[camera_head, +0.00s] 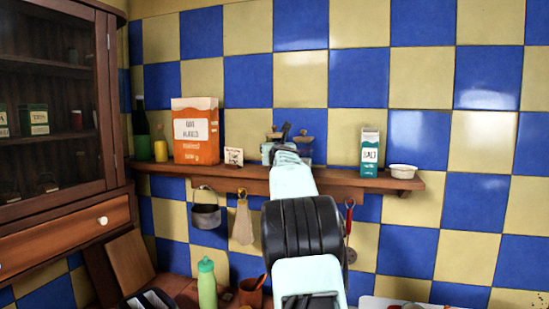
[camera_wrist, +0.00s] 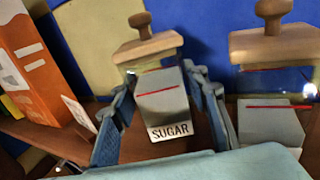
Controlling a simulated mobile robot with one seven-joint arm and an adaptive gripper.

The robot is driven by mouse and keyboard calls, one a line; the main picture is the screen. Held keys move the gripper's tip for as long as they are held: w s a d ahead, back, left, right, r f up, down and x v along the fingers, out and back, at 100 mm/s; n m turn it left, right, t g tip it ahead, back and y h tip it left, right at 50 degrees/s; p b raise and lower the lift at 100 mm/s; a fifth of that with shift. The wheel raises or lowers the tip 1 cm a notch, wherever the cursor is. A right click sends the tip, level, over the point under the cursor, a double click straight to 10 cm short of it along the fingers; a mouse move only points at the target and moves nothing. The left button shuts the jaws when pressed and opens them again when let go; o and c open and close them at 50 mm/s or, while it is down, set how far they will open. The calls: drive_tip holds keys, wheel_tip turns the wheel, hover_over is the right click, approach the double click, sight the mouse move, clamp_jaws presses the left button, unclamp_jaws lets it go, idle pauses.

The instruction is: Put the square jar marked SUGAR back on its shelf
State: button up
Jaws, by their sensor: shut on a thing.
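The square SUGAR jar (camera_wrist: 168,105) has a grey body, a white label and a wooden lid with a knob. In the wrist view my gripper (camera_wrist: 159,80) is shut on it, one finger on each side. In the head view my gripper (camera_head: 283,143) is at the wall shelf (camera_head: 235,176), and my arm hides most of the jar. The jar is upright over the shelf board; I cannot tell whether its base touches the wood.
A similar lidded jar (camera_wrist: 270,122) stands close on the right. An orange box (camera_head: 196,132) and a small card (camera_head: 233,156) are on the left. A SALT carton (camera_head: 370,153) and a white bowl (camera_head: 403,171) stand farther right. A pot (camera_head: 206,216) hangs below.

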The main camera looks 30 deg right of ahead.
drive_tip(key=shift+s+a+f+b, duration=0.1)
drive_tip(key=shift+f+b, duration=0.2)
drive_tip(key=shift+f, duration=0.15)
drive_tip(key=o, duration=1.2)
drive_tip(key=shift+f, duration=0.1)
drive_tip(key=shift+s+a+b, duration=0.2)
drive_tip(key=shift+s+b, duration=0.25)
drive_tip(key=b+v, duration=0.5)
drive_tip(key=v, duration=0.6)
drive_tip(key=shift+b, duration=0.3)
